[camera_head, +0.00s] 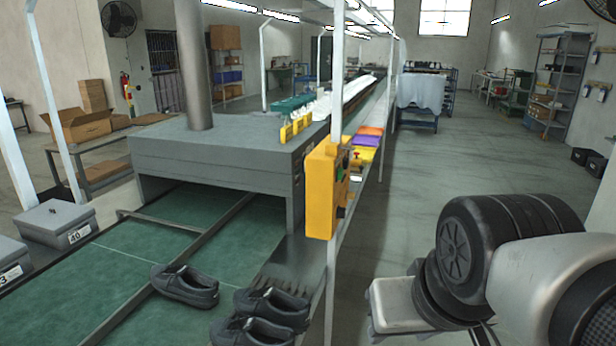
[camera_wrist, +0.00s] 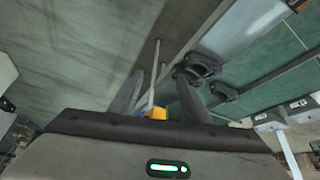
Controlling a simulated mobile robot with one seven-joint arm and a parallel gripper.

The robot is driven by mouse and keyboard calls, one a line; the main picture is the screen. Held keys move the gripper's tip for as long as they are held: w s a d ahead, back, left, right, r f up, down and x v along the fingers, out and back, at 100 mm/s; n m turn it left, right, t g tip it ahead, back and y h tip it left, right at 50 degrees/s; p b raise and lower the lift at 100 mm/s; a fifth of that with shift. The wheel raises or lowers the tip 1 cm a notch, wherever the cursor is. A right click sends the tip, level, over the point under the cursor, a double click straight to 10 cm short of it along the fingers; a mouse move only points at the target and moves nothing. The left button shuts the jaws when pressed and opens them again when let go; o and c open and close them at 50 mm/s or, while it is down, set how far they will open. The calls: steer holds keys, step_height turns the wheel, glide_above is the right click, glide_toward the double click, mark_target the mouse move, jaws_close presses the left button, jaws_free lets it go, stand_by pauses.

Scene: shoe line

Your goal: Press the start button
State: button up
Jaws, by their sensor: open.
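A yellow control box (camera_head: 321,192) is fixed to a white post beside the conveyor in the head view. Its control face points right and is seen at a steep angle; a small green part (camera_head: 340,172) and dark parts show on it. I cannot tell which is the start button. In the wrist view, my gripper (camera_wrist: 160,76) is open with nothing between its fingers. The yellow box (camera_wrist: 155,113) shows small beyond the gripper, low between the fingers, apart from them. The button is not discernible there. My gripper cannot be made out in the head view.
Dark shoes (camera_head: 185,287) stand on the green conveyor (camera_head: 150,250) by a grey machine housing (camera_head: 225,150). The white post (camera_head: 331,280) rises beside the box. Coloured bins (camera_head: 366,142) sit behind it. The floor (camera_head: 440,165) to the right is open.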

jaws_close()
stand_by(1.9)
